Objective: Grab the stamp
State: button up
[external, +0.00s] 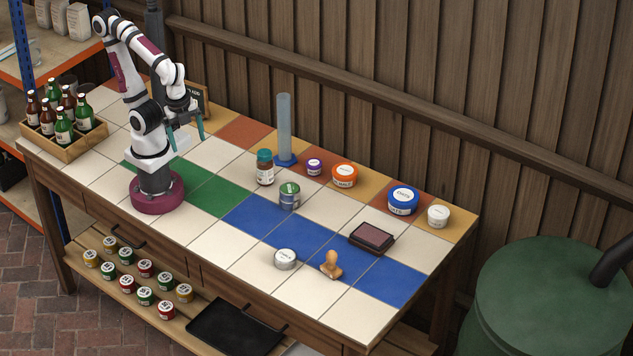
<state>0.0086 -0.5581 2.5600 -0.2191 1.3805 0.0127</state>
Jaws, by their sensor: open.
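The stamp (331,265) has a light wooden handle and stands on the tiled table near its front right, at the edge of the blue tiles. A dark ink pad (371,238) lies behind it to the right. My gripper (187,136) has teal fingers and is open and empty. It is above the left part of the table, far to the left of the stamp, with its fingers pointing down.
A silver-sided tin (285,259) stands just left of the stamp. A green-labelled can (289,196), a brown jar (265,167) and a tall cylinder (284,130) stand mid-table. Several lidded tubs, including a blue one (403,200), line the back. A bottle crate (65,145) is far left.

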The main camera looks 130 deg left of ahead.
jog(key=shift+c, duration=1.1)
jog(key=w+d+f+m+h, duration=0.1)
jog(key=w+d+h, duration=0.3)
jog(key=w, duration=0.5)
jog(key=w+d+f+m+h, duration=0.1)
jog(key=w+d+m+h, duration=0.1)
jog(key=w+h, duration=0.45)
jog(key=t, duration=1.1)
send_near(332, 257)
jog(key=shift+n+y, duration=0.25)
jog(key=shift+n, duration=0.05)
jog(key=x, duration=0.4)
jog(key=f+x, duration=0.1)
jog(key=x, duration=0.4)
jog(key=shift+f, duration=0.15)
jog(key=shift+a, duration=0.1)
grip_shut()
